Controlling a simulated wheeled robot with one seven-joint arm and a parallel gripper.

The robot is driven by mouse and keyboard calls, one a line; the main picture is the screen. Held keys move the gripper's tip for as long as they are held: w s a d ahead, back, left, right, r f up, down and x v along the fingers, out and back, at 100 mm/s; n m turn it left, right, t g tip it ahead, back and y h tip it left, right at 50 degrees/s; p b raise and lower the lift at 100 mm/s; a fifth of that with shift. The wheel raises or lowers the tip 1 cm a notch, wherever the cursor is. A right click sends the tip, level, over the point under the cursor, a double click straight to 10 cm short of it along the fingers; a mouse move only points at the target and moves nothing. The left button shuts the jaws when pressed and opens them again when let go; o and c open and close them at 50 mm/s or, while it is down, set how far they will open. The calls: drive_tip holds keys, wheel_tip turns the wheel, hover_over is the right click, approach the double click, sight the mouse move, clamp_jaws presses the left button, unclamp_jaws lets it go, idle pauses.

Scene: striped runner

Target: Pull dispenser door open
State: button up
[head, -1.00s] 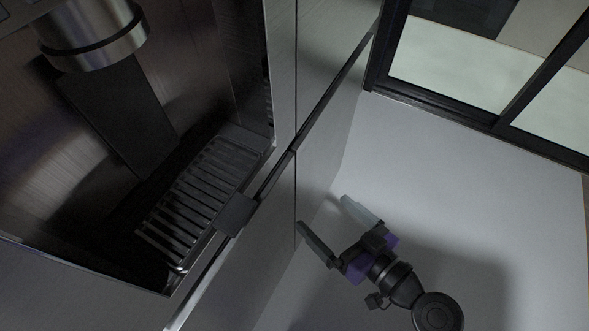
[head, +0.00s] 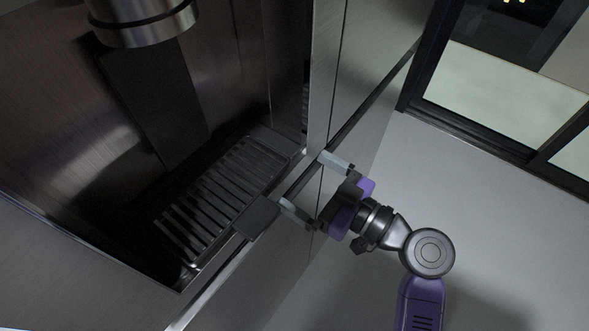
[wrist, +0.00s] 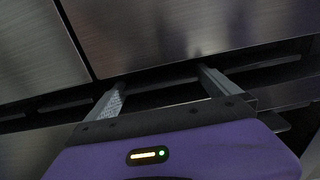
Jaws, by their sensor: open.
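The dispenser is a brushed-metal unit with a dark recess at the left of the head view. A slatted black drip grate (head: 222,198) lies in the recess, and a small dark tab (head: 257,218) sticks out at its front edge. A metal front panel (head: 378,70) stands right of the recess. My gripper (head: 308,185) is open, its two pale fingers spread at the front edge just right of the tab. The wrist view shows both fingers (wrist: 162,92) pointing at a dark horizontal gap (wrist: 155,75) below metal panels. Nothing shows between them; contact cannot be told.
A black-framed glass door or window (head: 500,110) stands at the upper right. The pale floor (head: 500,230) is clear to the right of my arm. A metal cylinder (head: 142,20) hangs above the recess at the upper left.

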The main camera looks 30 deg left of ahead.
drive_tip(key=shift+a, duration=0.35)
drive_tip(key=c, duration=1.8)
drive_tip(key=shift+d, duration=0.1)
